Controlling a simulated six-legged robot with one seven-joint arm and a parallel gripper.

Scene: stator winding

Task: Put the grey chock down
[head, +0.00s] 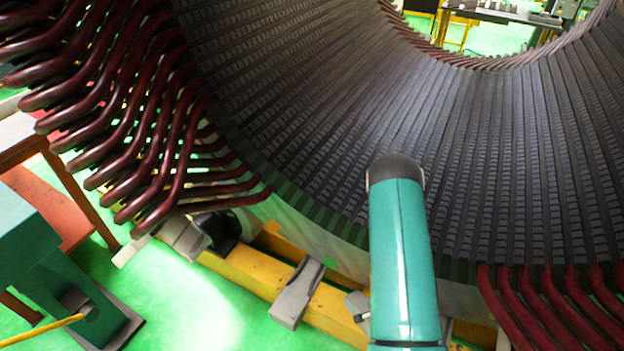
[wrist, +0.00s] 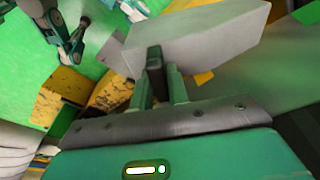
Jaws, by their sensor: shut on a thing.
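In the wrist view my gripper (wrist: 160,68) is shut on a grey chock (wrist: 205,38), a pale block with flat faces that extends to the upper right of the fingers. The chock hides part of the fingertips and what lies behind it. The chock appears raised, with green floor and part of a yellow beam (wrist: 105,92) visible around it. I cannot tell whether it touches anything. In the head view my teal arm covers the gripper. A small grey piece (head: 358,304) shows left of the arm; I cannot tell if it is the held chock.
The large stator (head: 330,130) with dark red coil ends (head: 150,110) fills the head view. The yellow beam (head: 245,280) runs beneath it, with another grey block (head: 297,293) across it. Green floor (head: 200,315) is open in front. A teal stand (head: 60,280) is at left.

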